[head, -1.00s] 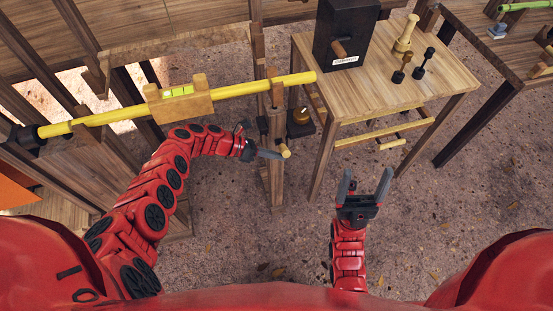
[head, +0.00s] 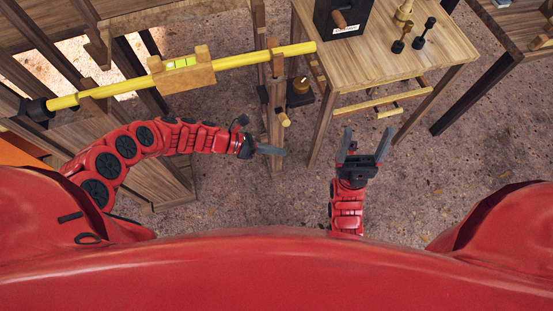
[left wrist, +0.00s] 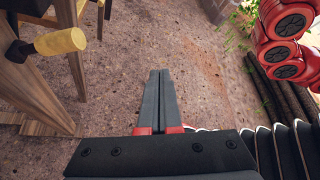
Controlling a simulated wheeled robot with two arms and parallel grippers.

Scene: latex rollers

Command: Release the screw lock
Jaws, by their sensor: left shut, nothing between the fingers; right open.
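The screw lock appears to be the dark screw with a pale yellow wooden handle (head: 283,117) on the upright wooden post (head: 277,140) in the head view. The handle (left wrist: 60,41) shows large at the upper left of the left wrist view, with a dark shaft entering the wood. My left gripper (head: 279,151) is shut and empty, just below the handle in the head view and apart from it. Its closed fingers (left wrist: 159,78) point over bare ground in the left wrist view. My right gripper (head: 367,133) is open and empty, right of the post.
A wooden table (head: 440,45) with a black box (head: 338,18) stands at right. Wooden frames stand at left. The ground below the grippers is clear.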

